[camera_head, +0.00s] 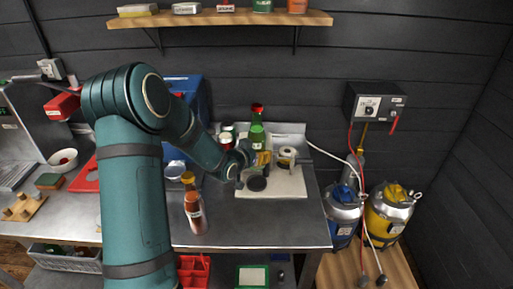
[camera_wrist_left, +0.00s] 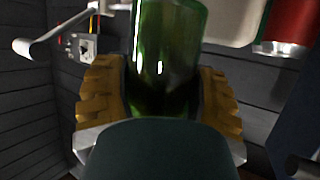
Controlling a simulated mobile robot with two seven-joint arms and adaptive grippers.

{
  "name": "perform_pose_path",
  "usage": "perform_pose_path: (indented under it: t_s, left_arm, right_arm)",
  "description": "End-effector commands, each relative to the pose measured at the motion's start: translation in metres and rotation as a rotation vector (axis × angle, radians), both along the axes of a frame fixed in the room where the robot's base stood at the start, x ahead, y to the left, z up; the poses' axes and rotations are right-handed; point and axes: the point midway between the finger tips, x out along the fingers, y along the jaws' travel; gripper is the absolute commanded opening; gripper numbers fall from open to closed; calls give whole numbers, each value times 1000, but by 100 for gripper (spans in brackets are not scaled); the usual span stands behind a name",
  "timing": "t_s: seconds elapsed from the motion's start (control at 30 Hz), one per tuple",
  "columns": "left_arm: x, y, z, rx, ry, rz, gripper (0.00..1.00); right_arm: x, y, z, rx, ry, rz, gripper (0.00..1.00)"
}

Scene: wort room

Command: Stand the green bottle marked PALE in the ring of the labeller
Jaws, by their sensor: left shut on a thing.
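The green bottle (camera_head: 257,133) with a red cap is upright in my left gripper (camera_head: 262,158). In the left wrist view the green glass (camera_wrist_left: 165,60) sits between the two yellow finger pads of my left gripper (camera_wrist_left: 160,95), which is shut on it. I cannot read a PALE mark. The labeller (camera_head: 285,188) is a pale plate on the steel bench, with a dark round ring (camera_head: 256,183) at its front left and a white roll (camera_head: 287,154) behind. The bottle shows above and behind the ring; its lower end is hidden by the gripper. My right gripper is not in view.
A brown bottle (camera_head: 194,210) stands on the bench left of the labeller. A blue case (camera_head: 184,90) is at the back. The bench (camera_head: 270,230) is clear in front of the labeller.

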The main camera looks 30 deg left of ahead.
Motion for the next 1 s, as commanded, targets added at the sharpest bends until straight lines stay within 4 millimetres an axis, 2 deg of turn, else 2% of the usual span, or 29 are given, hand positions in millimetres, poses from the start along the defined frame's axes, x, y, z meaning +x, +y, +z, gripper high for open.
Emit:
perform_pose_path:
  t_s: [0.27, 0.8, 1.0]
  left_arm:
    - [1, 1, -10, 0, -2, 1, 17]
    - [1, 1, -52, 1, -3, 2, 17]
    - [1, 1, -59, 1, -4, 1, 17]
  right_arm:
    - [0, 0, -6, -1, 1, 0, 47]
    - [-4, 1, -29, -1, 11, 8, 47]
    - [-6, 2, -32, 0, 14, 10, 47]
